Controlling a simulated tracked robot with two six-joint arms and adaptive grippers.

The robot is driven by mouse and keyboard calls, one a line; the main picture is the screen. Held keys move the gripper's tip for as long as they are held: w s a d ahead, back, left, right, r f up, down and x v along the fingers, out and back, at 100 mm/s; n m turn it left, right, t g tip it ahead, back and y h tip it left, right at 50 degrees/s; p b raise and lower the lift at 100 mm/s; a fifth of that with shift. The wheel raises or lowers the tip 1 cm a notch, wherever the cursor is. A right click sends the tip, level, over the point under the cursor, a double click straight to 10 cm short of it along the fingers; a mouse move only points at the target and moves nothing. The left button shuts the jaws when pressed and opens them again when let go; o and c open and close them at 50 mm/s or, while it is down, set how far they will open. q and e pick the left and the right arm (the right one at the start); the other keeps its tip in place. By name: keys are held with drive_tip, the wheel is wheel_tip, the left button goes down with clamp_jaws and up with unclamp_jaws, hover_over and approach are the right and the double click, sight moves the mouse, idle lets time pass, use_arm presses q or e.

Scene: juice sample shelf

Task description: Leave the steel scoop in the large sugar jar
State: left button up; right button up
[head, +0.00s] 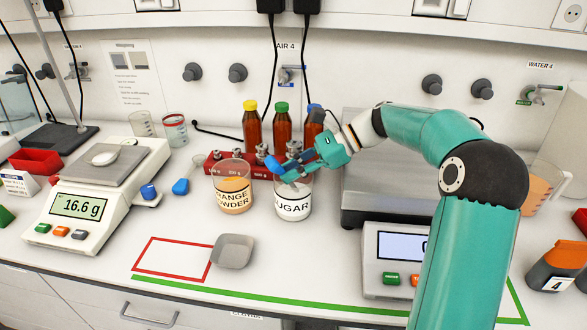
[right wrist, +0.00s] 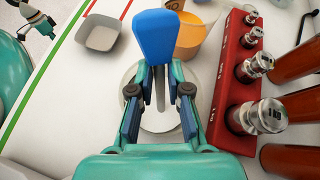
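The large sugar jar (head: 293,207), clear with a white filling and a SUGAR label, stands upright on the bench. In the right wrist view the jar (right wrist: 130,75) is mostly hidden below my gripper. My right gripper (head: 297,168) is over the jar's mouth. In the right wrist view, its fingers (right wrist: 160,82) close in on a steel scoop with a blue handle (right wrist: 155,35). The steel shaft runs between the fingers toward the jar; its bowl is hidden. My left gripper (right wrist: 38,20) shows small in the right wrist view's upper left corner, its finger state unclear.
The orange powder jar (head: 232,196) stands close left of the sugar jar. A red weight rack (head: 216,160) and brown bottles (head: 282,128) are behind. A grey weighing dish (head: 233,252) lies in front.

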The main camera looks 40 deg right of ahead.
drive_tip(key=o, duration=0.3)
drive_tip(key=v, duration=1.2)
drive_tip(key=s+d+r+p, duration=0.2)
drive_tip(key=r+p, duration=0.3)
drive_tip(key=p, duration=0.4)
drive_tip(key=shift+s+d+r+p, duration=0.25)
drive_tip(key=shift+d+p, duration=0.15)
drive_tip(key=shift+d, duration=0.35)
wheel_tip(320, 180, up, 6)
drive_tip(key=p, duration=0.7)
